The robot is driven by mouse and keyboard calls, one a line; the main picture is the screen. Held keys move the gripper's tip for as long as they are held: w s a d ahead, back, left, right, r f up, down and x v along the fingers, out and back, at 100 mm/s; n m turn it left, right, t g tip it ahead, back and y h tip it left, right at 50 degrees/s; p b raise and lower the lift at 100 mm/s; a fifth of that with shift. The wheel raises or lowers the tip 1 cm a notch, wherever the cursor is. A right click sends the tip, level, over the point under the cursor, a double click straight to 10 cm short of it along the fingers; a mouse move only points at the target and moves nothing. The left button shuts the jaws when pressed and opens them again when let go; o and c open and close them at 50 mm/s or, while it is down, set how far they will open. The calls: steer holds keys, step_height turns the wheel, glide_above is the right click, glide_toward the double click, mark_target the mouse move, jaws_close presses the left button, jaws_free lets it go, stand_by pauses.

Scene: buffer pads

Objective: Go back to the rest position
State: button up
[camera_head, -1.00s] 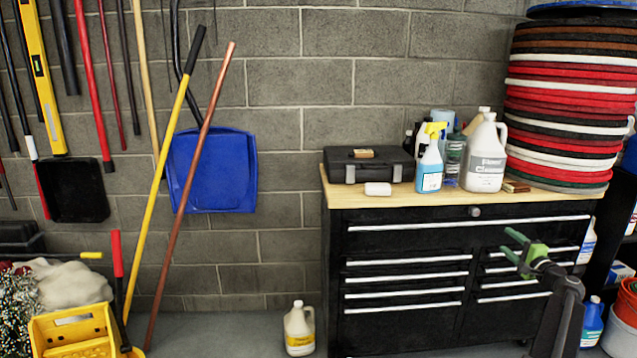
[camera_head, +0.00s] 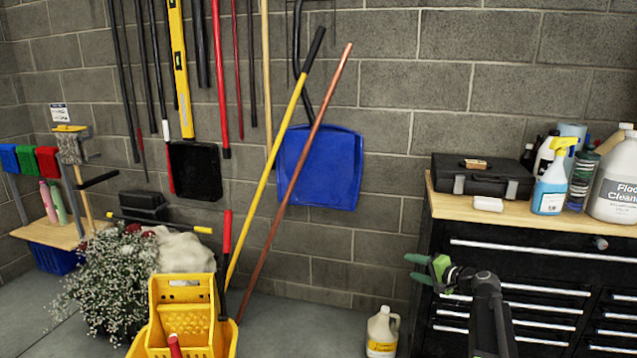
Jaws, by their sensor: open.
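My gripper (camera_head: 418,268) shows at the lower right of the head view, with green fingers spread apart and pointing left. Nothing is between the fingers. My dark arm rises from the bottom edge behind it. The gripper appears in front of the left part of the black drawer cabinet (camera_head: 520,268), below its wooden top. Whether it touches the cabinet cannot be told, but it seems apart from it.
On the cabinet top are a black case (camera_head: 482,178), a white block (camera_head: 488,203), a spray bottle (camera_head: 551,180) and a white jug (camera_head: 615,180). A jug (camera_head: 382,332) stands on the floor. A yellow mop bucket (camera_head: 186,312) and a flowering plant (camera_head: 110,275) are at left.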

steer(key=s+a+f+n+g, duration=0.2)
steer(key=s+a+f, duration=0.1)
steer(key=a, duration=0.4)
steer(key=s+a+f+n+g, duration=0.2)
steer(key=a, duration=0.5)
steer(key=s+a+f+n+g, duration=0.2)
steer(key=s+a+f, duration=0.1)
steer(key=a, duration=0.4)
steer(key=s+a+f+n+g+h, duration=0.35)
steer(key=s+f, duration=0.25)
steer(key=s, duration=0.6)
steer(key=s+d+f+g+h, duration=0.2)
steer(key=s+d+g+h, duration=0.15)
steer(key=s+d, duration=0.45)
step_height(320, 180, up, 21)
steer(key=p, duration=2.1)
steer(key=shift+w+a+f+t, duration=0.2)
steer(key=shift+t, duration=0.1)
